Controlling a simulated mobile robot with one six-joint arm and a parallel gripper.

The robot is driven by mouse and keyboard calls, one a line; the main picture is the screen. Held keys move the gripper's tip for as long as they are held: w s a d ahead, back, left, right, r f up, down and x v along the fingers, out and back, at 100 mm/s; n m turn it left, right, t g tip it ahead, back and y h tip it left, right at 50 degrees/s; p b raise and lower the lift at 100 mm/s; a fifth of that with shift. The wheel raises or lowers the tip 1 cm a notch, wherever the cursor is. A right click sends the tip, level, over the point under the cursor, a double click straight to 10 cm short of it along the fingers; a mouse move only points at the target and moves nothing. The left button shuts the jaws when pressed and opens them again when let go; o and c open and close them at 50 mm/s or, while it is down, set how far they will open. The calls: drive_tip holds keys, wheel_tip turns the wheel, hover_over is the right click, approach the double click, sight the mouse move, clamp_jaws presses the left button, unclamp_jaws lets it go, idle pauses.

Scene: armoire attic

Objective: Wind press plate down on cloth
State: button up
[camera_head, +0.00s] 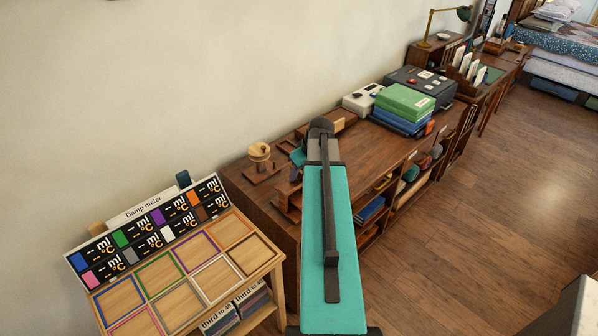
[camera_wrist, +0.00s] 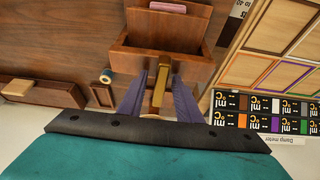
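In the wrist view, a wooden box-like piece (camera_wrist: 190,64) lies ahead of my gripper (camera_wrist: 160,78). A brass-coloured upright bar (camera_wrist: 159,90) stands between the two purple fingers, which are apart, with a visible gap on its left side. A pink flat piece (camera_wrist: 168,7) shows beyond the box; I cannot tell if it is cloth. In the head view, my gripper (camera_head: 294,174) is low over the desk's near left end, by a wooden piece (camera_head: 287,196). A wooden stand with a round top (camera_head: 260,152) is to its left. No press plate or cloth can be clearly made out.
The Damp meter board (camera_head: 150,232) and a tray of coloured frames (camera_head: 190,280) stand left of the desk. Green and blue boxes (camera_head: 404,102), a white device (camera_head: 362,99) and a dark case (camera_head: 420,85) fill its far part. Open floor (camera_head: 470,220) lies right.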

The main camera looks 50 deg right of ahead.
drive_tip(key=shift+c, duration=0.4)
clamp_jaws()
drive_tip(key=shift+m, duration=0.5)
